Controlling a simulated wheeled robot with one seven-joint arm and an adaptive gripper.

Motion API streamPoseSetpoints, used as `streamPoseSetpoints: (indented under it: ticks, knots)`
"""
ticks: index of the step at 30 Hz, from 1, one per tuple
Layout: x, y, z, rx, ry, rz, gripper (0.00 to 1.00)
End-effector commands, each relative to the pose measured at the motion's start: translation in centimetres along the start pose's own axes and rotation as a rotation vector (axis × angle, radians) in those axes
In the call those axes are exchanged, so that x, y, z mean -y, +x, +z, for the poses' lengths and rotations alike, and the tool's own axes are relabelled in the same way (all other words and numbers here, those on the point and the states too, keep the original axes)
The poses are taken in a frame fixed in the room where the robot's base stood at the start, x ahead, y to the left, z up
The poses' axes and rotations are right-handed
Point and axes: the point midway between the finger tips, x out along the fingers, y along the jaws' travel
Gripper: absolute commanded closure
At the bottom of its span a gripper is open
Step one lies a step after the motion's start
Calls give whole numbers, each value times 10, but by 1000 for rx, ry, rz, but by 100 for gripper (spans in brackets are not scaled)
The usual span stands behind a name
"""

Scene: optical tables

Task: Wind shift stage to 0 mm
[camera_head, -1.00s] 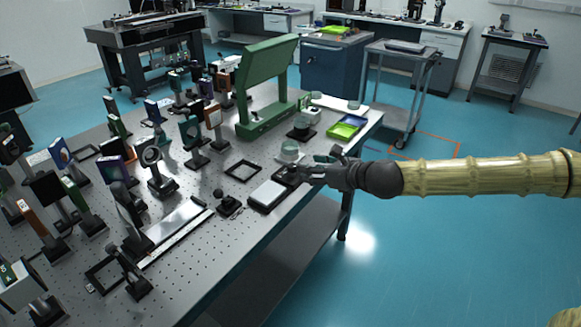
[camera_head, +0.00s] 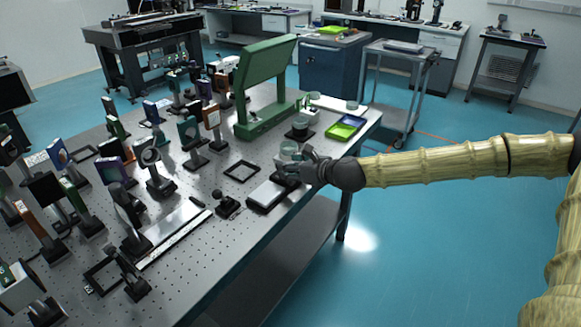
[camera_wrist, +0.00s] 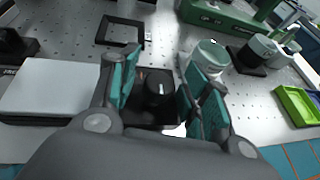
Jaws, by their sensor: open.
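A low black unit with a flat pale plate (camera_head: 268,195) lies near the table's right edge. In the wrist view its plate (camera_wrist: 52,88) is at left, and a black block with a round dark knob (camera_wrist: 157,88) sits to its right. The knob has a short white mark on top. I cannot tell for sure that this is the shift stage; no scale is readable. My gripper (camera_head: 288,168) is over the block end. In the wrist view my gripper (camera_wrist: 158,80) is open, teal-lined fingers either side of the knob, contact unclear.
A clear lidded jar (camera_wrist: 207,58) stands close beside the right finger. A black square frame (camera_wrist: 120,30) lies beyond. Green and blue trays (camera_head: 345,128) and a green stand (camera_head: 265,85) are farther back. Several optic mounts crowd the left of the perforated table (camera_head: 200,265).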

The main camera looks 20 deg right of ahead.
Motion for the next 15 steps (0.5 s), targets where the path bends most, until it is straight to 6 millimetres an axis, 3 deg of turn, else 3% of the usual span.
streamPoseSetpoints:
  ticks: [5, 12, 15]
  knots:
    - [0, 0, 0, 0, 0, 0, 54]
    - [0, 0, 0, 0, -1, 1, 98]
    - [-2, 1, 0, 0, -1, 1, 98]
